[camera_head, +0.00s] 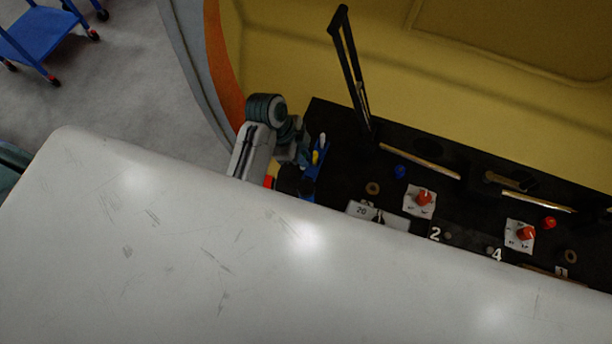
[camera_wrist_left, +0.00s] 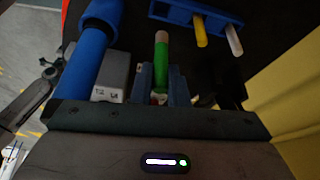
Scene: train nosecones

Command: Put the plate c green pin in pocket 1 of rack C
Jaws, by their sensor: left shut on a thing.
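In the left wrist view the green pin (camera_wrist_left: 161,55) stands between the two fingers of my left gripper (camera_wrist_left: 161,82), which is shut on it. The pin's pale tip points away from the gripper. A blue rack (camera_wrist_left: 176,13) lies just beyond and to the right of the pin, holding a yellow pin (camera_wrist_left: 200,32) and a white pin (camera_wrist_left: 234,40). The blue rack (camera_head: 322,145) also shows in the head view beside my left arm (camera_head: 255,150). I cannot read any rack or pocket label.
A blue cylinder (camera_wrist_left: 88,45) and a grey box (camera_wrist_left: 113,74) stand close left of the gripper. A black console (camera_head: 400,165) with red knobs (camera_head: 424,197) runs right. A large white surface (camera_head: 200,270) fills the foreground. A yellow wall (camera_head: 290,50) rises behind.

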